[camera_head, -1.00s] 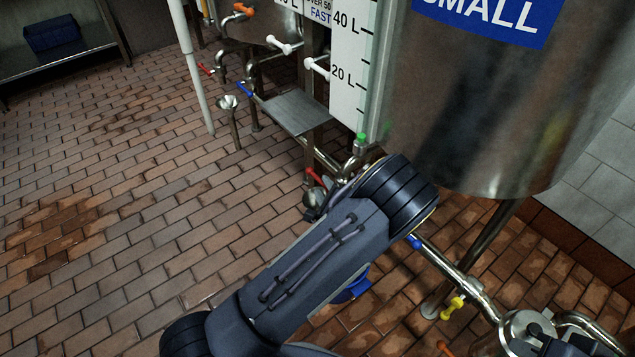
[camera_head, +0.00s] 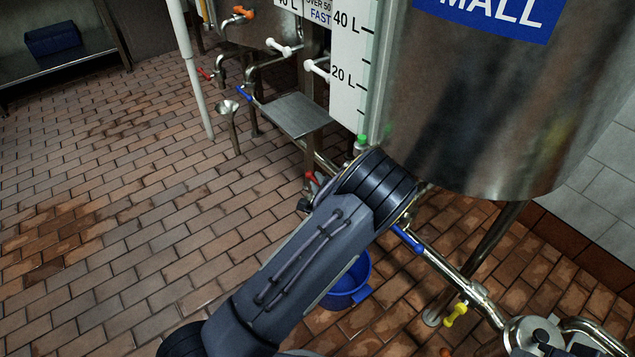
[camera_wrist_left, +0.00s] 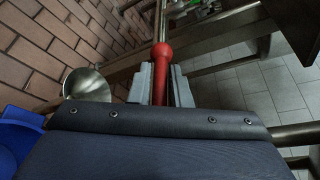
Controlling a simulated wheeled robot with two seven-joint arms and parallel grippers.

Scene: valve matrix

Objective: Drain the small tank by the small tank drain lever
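The steel small tank (camera_head: 480,120) fills the upper right of the head view, with a blue label on it. In the left wrist view, a red lever handle (camera_wrist_left: 161,70) points back toward my palm between the two grey fingers of my left gripper (camera_wrist_left: 160,85). The fingers lie close along both sides of the handle and look shut on it. In the head view, my left arm hides the fingers and this handle, below the tank's lower left edge. My right gripper is in neither view.
A blue bucket (camera_head: 345,285) stands on the floor beside my arm. A blue lever (camera_head: 408,239) and a yellow lever (camera_head: 455,314) sit on the pipe at right. Another red lever (camera_head: 312,179) shows left of my wrist. A steel funnel (camera_head: 228,108) stands further left, with open tiled floor around.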

